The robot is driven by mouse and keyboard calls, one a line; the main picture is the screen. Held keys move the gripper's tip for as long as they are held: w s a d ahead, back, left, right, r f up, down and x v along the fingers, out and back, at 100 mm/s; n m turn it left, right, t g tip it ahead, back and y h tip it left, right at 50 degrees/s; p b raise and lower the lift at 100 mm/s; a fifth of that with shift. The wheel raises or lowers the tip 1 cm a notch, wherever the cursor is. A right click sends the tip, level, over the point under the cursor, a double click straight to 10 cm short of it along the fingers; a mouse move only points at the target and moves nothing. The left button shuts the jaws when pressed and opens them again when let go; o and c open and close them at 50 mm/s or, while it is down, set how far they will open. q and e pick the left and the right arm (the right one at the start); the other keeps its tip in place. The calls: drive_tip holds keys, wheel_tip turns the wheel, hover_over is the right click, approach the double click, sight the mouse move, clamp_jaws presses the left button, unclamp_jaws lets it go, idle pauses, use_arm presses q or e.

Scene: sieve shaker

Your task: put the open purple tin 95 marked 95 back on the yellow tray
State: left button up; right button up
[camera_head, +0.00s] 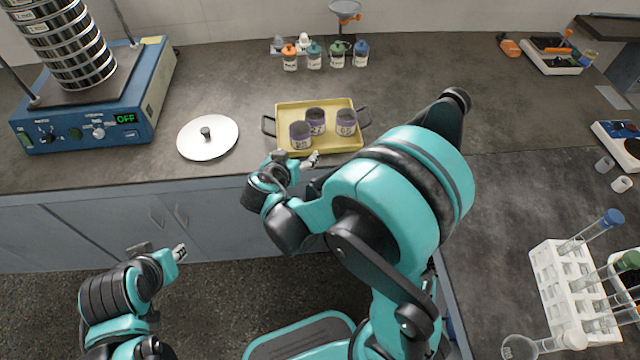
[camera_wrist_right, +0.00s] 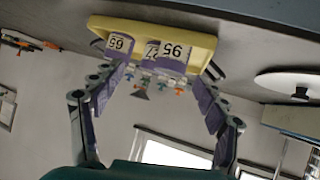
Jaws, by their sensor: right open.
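Three open purple tins with dark insides stand upright on the yellow tray (camera_head: 290,109). The front-left one in the head view appears to be tin 95 (camera_head: 300,136); its white label shows in the upside-down right wrist view (camera_wrist_right: 172,52). The middle tin (camera_head: 316,122) is partly hidden behind it in the wrist view, and the other tin (camera_head: 346,122) stands at the right. My right gripper (camera_head: 312,160) is open and empty at the tray's front edge, its fingers pointing toward the tins. My left gripper (camera_head: 178,252) is low in front of the counter, away from everything; its opening is unclear.
Several small bottles (camera_head: 314,56) stand behind the tray. A white tube rack (camera_head: 560,290) is at the right. Counter between tray and bottles is clear.

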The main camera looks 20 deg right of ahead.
drive_tip(key=s+r+n+g+y, duration=0.1)
drive_tip(key=s+r+n+y, duration=0.1)
drive_tip(key=s, duration=0.7)
drive_tip(key=s+d+r+n+g+y, duration=0.1)
drive_tip(key=s+r+n+y, duration=0.2)
drive_tip(key=s, duration=0.7)
drive_tip(key=shift+s+d+r+n+y, duration=0.2)
drive_tip(key=shift+d+r+n+y, duration=0.15)
drive_tip(key=shift+y, duration=0.65)
